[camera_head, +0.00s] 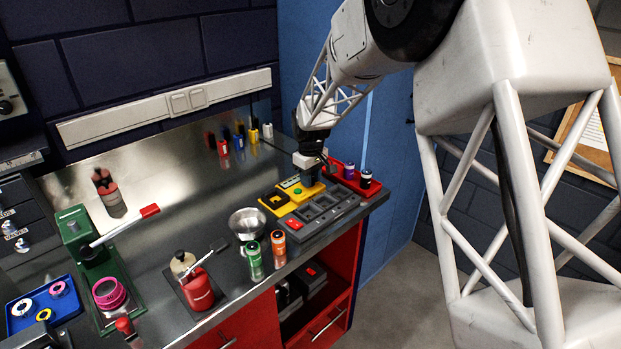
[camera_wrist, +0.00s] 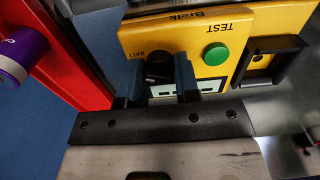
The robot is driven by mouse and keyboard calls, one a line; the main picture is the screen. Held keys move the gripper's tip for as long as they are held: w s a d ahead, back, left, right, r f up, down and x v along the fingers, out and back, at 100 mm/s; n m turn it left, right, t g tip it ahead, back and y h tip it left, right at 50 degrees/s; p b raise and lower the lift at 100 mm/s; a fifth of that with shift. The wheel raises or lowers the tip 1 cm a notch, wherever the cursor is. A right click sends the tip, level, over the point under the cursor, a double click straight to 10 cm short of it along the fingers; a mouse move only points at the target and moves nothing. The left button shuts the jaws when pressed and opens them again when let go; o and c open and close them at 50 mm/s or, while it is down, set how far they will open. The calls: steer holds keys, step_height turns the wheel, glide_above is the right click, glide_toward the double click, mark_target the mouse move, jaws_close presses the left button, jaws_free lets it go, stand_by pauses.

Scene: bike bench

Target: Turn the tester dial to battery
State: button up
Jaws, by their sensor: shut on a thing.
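The yellow tester (camera_head: 278,203) stands on the bench at the right, and its face fills the middle of the wrist view (camera_wrist: 235,25). It has a green button (camera_wrist: 216,54) marked TEST and a black dial (camera_wrist: 158,70), with the word BATT beside the dial. My gripper (camera_wrist: 155,88) is shut on the dial, one dark finger on each side. In the head view my gripper (camera_head: 308,172) is down on the tester and hides the dial. The fingers cover part of the dial, so its pointer direction cannot be told.
A red tray (camera_head: 345,176) with upright batteries is close to the gripper's right. A dark grey charger (camera_head: 325,212) lies in front of the tester. A metal bowl (camera_head: 247,222), a green battery (camera_head: 253,258) and an orange battery (camera_head: 278,247) stand left of the charger.

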steer(key=shift+m, duration=0.8)
steer(key=o, duration=0.9)
steer(key=shift+r, duration=0.15)
steer(key=shift+r, duration=3.8)
